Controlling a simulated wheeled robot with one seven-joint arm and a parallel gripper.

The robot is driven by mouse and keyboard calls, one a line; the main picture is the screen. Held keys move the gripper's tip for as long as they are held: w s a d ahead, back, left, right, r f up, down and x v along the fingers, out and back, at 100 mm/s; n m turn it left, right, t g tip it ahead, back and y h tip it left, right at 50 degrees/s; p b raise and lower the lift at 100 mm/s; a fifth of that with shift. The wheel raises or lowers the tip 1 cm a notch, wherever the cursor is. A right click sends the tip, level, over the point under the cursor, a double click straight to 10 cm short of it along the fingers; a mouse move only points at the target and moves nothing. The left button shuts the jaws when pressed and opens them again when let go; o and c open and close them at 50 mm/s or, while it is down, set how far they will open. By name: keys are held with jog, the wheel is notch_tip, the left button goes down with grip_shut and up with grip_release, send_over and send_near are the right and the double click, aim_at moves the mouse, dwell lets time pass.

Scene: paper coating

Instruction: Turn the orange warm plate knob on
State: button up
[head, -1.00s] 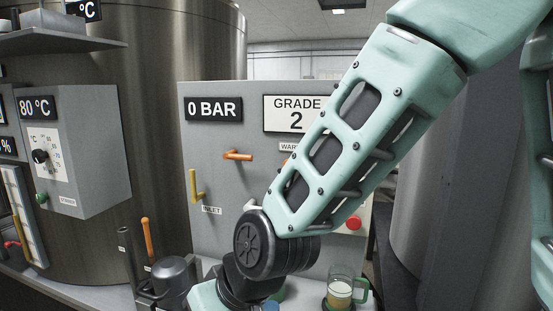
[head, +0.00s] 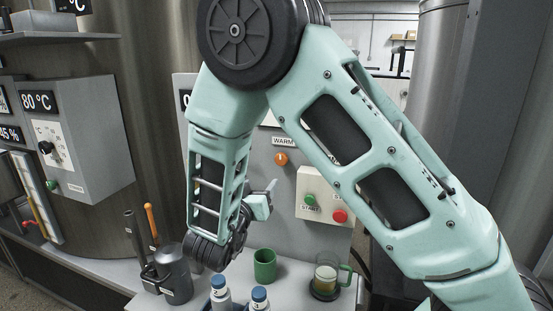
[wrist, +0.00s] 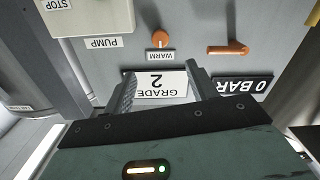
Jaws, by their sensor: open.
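The orange warm plate knob (head: 281,159) is round and sits on the grey panel beside the WARM label (head: 284,141). It also shows in the wrist view (wrist: 160,39), upside down and beyond my fingers, with a small pale mark on it. My gripper (wrist: 160,82) is open and empty, its two dark fingers apart in front of the GRADE 2 sign (wrist: 156,86). The fingers do not touch the knob. In the head view my gripper (head: 270,192) is partly hidden by my wrist, below and a little left of the knob.
A start/stop box with a green button (head: 310,199) and a red button (head: 340,216) juts out right of the knob. An orange lever (wrist: 228,49) is on the panel. A green cup (head: 265,265), a glass mug (head: 327,274) and bottles (head: 260,298) stand below.

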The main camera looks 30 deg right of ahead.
aim_at(280, 161)
jog(key=p+x, duration=0.5)
jog(key=x, duration=0.9)
jog(key=shift+w+d+r, duration=0.1)
jog(key=shift+w+d, duration=0.1)
jog(key=shift+x, duration=0.85)
jog(key=c, duration=1)
